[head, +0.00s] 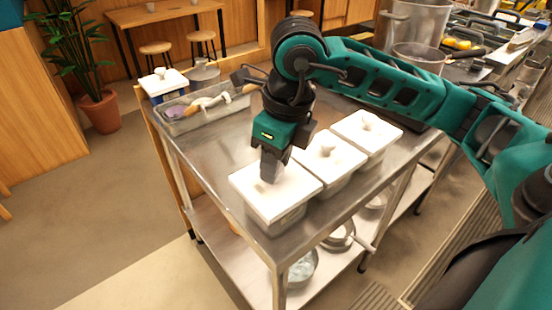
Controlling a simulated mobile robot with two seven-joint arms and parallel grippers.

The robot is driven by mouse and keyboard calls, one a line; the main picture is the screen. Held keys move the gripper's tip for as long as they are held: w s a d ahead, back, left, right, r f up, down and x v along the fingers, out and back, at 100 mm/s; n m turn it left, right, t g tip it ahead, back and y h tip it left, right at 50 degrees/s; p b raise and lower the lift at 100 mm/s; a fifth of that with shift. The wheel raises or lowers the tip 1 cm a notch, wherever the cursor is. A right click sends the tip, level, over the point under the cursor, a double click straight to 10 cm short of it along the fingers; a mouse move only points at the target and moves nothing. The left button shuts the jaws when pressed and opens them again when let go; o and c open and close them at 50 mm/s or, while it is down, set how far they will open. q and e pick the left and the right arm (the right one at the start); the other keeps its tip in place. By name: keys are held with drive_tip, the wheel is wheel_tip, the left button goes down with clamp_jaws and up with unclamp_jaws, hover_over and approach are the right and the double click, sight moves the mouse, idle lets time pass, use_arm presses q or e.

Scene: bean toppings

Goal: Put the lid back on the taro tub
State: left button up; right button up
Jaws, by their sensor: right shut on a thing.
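My right gripper (271,174) points down and is shut on the knob of a white square lid (293,188). The knob is mostly hidden by the fingers. This lid is over the nearest tub (291,219), at the front corner of the steel table, and looks level on it or very close to it. I cannot see the contents, so I cannot tell whether it is the taro tub. Two more tubs with white knobbed lids (327,154) (366,132) stand in a row behind it. My left gripper is not in view.
The steel table (225,140) has bare room left of the tubs. A clear tray (205,112) with utensils and something purple lies at its far left end, near a white-lidded blue container (164,83). Pans (340,238) stand on the lower shelf.

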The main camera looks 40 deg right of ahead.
drive_tip(key=shift+f+b, duration=0.15)
drive_tip(key=shift+b, duration=0.2)
idle(0.3)
drive_tip(key=shift+f+b, duration=0.1)
drive_tip(key=shift+b, duration=0.2)
idle(0.8)
drive_tip(key=o, duration=1.1)
drive_tip(key=shift+o, duration=0.5)
drive_tip(key=o, duration=0.5)
drive_tip(key=shift+o, duration=0.2)
